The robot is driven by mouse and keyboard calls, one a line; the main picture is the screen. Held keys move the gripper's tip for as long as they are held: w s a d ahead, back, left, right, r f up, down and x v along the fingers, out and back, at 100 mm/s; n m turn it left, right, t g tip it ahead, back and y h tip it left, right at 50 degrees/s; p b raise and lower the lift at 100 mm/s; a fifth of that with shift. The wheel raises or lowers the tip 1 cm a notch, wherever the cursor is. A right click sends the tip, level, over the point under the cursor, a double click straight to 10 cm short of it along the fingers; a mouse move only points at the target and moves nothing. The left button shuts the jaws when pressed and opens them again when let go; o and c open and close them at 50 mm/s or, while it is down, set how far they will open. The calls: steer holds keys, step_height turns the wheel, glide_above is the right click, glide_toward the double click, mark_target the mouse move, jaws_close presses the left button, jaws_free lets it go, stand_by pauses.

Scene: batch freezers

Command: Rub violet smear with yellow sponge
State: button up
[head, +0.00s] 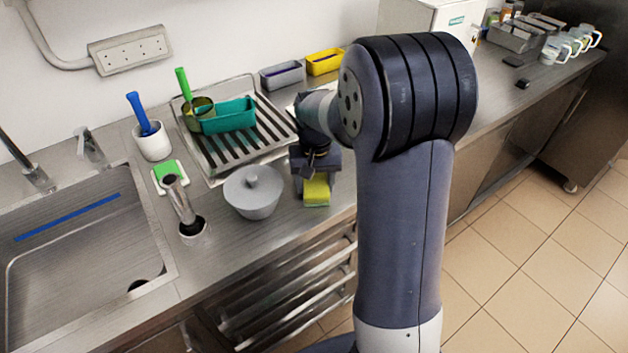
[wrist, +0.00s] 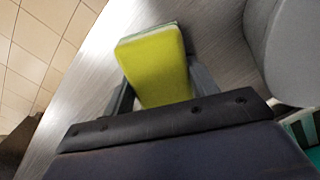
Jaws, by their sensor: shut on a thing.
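The yellow sponge (head: 316,192) is in my gripper (head: 315,180), low over the steel counter near its front edge, just right of the grey lidded bowl. In the wrist view the sponge (wrist: 155,68) sits between the two dark fingers of my gripper (wrist: 158,85), which are shut on it. A pale green layer shows along its far edge. I cannot tell whether the sponge touches the counter. No violet smear shows in either view; my arm and gripper hide part of the counter.
The grey lidded bowl (head: 252,192) stands close left of my gripper. A green-and-white sponge (head: 170,176), a white cup with a blue-handled tool (head: 152,140) and a sink (head: 80,245) are further left. A dish rack (head: 235,150) with a teal bin (head: 228,116) lies behind.

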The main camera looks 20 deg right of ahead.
step_height(320, 180, up, 3)
steer(key=shift+f+p, duration=0.2)
steer(key=shift+p, duration=0.15)
steer(key=shift+w+r+p, duration=0.2)
steer(key=shift+p, duration=0.1)
step_height(320, 180, up, 5)
steer(key=p, duration=0.4)
